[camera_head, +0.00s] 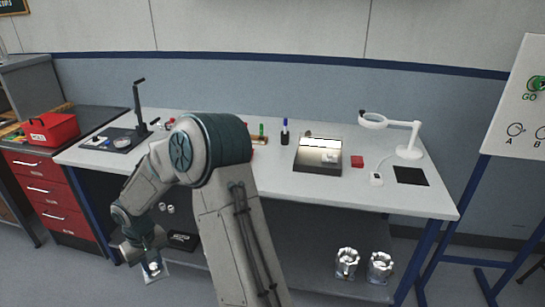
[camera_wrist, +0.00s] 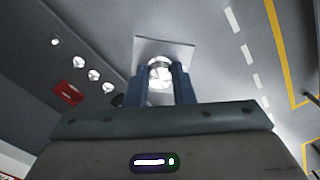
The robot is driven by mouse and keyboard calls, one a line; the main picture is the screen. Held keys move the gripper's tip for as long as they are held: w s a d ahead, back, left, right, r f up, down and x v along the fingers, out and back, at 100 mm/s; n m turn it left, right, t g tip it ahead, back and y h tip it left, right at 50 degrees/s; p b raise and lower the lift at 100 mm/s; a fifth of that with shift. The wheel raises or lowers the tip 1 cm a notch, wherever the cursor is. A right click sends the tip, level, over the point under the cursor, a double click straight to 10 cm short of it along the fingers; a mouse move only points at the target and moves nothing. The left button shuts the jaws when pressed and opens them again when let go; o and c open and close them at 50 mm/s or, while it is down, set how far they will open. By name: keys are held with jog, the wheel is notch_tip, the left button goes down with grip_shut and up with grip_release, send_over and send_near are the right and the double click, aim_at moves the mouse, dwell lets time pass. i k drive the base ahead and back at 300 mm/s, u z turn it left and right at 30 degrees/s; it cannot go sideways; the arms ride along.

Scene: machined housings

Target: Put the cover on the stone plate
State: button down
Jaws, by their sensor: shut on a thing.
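My gripper (camera_wrist: 160,84) is shut on the cover (camera_wrist: 150,47), a thin grey square plate with a shiny round metal part between the fingers. In the head view my gripper (camera_head: 148,255) hangs low at the left, in front of the workbench and below its top, and the cover (camera_head: 157,274) shows under it. The fingers hide part of the round piece. What looks like the stone plate (camera_head: 313,169) is a thick dark block with a glossy top on the bench, right of the middle. A small pale item (camera_head: 330,157) appears on its top. The cover is well apart from it.
A black stand (camera_head: 138,108) is far left. Metal housings (camera_head: 347,262) sit on the lower shelf.

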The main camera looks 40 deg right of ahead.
aim_at(308, 157)
jog(key=u, duration=0.6)
jog(key=i, duration=1)
jog(key=z, duration=2.55)
